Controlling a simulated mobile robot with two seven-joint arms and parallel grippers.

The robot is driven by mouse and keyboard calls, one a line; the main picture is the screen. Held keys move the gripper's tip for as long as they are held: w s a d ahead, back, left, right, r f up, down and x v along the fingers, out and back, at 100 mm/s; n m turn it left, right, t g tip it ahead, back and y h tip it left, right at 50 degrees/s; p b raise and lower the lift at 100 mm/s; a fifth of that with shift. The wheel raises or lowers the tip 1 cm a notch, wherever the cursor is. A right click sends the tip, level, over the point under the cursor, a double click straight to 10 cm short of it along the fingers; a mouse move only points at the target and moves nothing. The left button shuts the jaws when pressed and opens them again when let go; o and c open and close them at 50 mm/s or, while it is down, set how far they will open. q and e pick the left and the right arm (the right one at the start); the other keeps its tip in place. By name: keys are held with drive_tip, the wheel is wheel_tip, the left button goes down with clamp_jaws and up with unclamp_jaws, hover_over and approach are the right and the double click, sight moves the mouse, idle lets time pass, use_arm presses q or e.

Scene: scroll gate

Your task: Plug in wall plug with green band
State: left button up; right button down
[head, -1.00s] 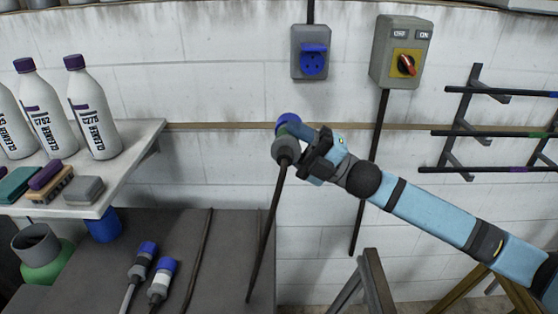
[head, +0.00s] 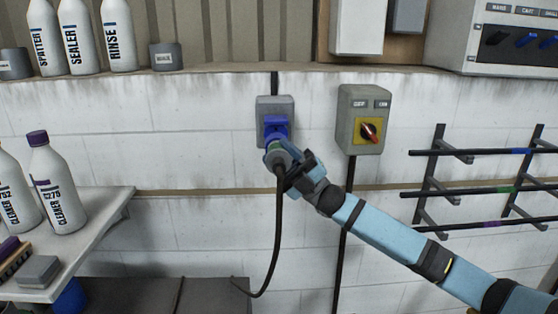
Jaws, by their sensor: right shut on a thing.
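The wall plug with the green band (head: 278,151) is grey with a blue front end, and its black cable (head: 279,220) hangs down to the bench. My right gripper (head: 293,168) is shut on the plug's body. The plug's blue end is at the blue wall socket (head: 276,126) on its grey box (head: 267,103), overlapping the socket's lower part. Whether the plug is seated in it is hidden by the plug and gripper. My left gripper is not in view.
A grey switch box with a red knob (head: 368,132) is right of the socket. A rack of rods (head: 470,190) is farther right. A shelf (head: 105,235) with bottles is at left. The dark bench (head: 200,297) is below.

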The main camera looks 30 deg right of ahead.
drive_tip(key=shift+w+d, duration=0.35)
drive_tip(key=shift+w, duration=0.4)
drive_tip(key=shift+w+d, duration=0.4)
drive_tip(key=shift+w, duration=0.35)
drive_tip(key=shift+w+d, duration=0.35)
drive_tip(key=shift+w, duration=0.4)
drive_tip(key=shift+f+b, duration=0.1)
drive_tip(key=shift+b, duration=0.5)
drive_tip(key=shift+w+d+b, duration=0.2)
drive_tip(key=shift+w+b, duration=0.15)
drive_tip(key=shift+b, duration=0.4)
drive_tip(key=shift+s+b, duration=0.15)
drive_tip(key=shift+b, duration=0.4)
idle(0.9)
drive_tip(key=shift+w, duration=0.2)
idle(0.6)
drive_tip(key=shift+c, duration=2.4)
unclamp_jaws()
